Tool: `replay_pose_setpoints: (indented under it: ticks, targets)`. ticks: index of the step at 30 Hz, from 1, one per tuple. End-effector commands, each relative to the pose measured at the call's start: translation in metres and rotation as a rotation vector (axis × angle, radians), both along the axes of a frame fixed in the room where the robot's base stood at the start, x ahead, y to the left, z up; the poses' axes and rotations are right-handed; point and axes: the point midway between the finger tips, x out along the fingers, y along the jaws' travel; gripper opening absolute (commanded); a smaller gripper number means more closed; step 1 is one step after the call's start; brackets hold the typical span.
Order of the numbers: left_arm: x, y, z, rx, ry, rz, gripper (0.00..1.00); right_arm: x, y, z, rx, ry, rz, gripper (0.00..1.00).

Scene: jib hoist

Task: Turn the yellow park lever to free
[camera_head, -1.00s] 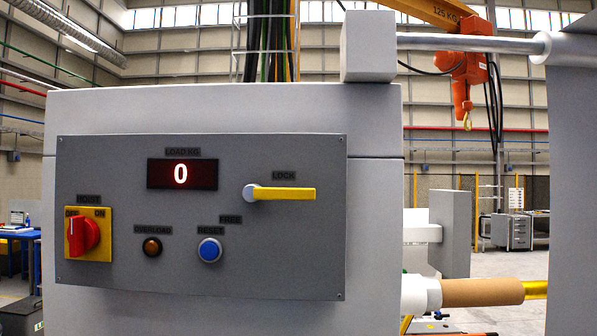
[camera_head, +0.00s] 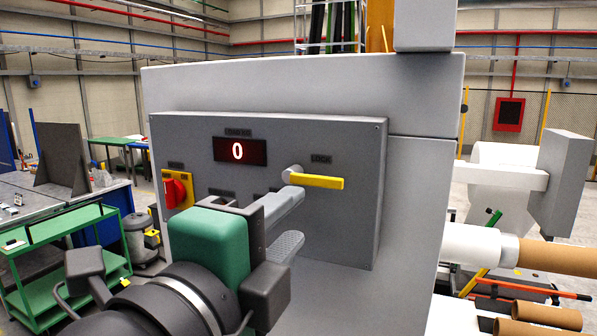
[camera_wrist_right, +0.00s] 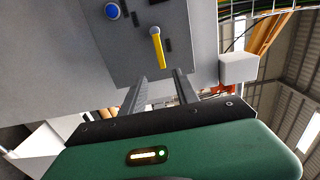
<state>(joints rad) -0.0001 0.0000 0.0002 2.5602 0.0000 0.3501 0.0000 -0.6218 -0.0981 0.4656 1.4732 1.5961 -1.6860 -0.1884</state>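The yellow park lever (camera_head: 322,182) sticks out to the right from its grey pivot on the grey control panel, just below the LOCK label (camera_head: 321,159). It also shows in the right wrist view (camera_wrist_right: 158,50), ahead of the gap between the fingers. My right gripper (camera_head: 294,218) is in front of the panel, a little left of and below the lever. Its two fingers are apart with nothing between them. In the wrist view, its fingertips (camera_wrist_right: 159,84) appear short of the lever. The FREE label is hidden behind my gripper in the head view. My left gripper is not in view.
The blue reset button (camera_wrist_right: 112,11) shows in the wrist view. A load display (camera_head: 240,150) reads 0. Cardboard tubes (camera_head: 555,257) lie right of the cabinet; a green cart (camera_head: 60,240) stands left.

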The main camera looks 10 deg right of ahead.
Motion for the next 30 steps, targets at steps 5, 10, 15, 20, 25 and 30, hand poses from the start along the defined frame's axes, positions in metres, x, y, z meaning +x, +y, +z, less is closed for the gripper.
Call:
replay_pose_setpoints:
  ticks: [5,10,15,20,25,30]
  targets:
    - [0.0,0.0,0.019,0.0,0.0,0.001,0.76,0.039,-0.031,0.005,0.0,-0.001,-0.005,0.36]
    - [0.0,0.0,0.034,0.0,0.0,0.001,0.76,0.074,-0.058,0.006,0.001,-0.002,-0.004,0.36]
    - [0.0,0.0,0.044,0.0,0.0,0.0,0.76,0.104,-0.078,0.004,0.002,-0.002,-0.003,0.36]
    - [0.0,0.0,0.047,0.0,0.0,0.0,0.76,0.116,-0.083,0.002,0.001,-0.003,0.0,0.36]
    - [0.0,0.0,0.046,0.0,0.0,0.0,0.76,0.118,-0.083,0.0,0.001,-0.003,0.001,0.36]
    - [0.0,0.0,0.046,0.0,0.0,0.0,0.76,0.117,-0.083,0.0,0.001,-0.003,0.0,0.25]
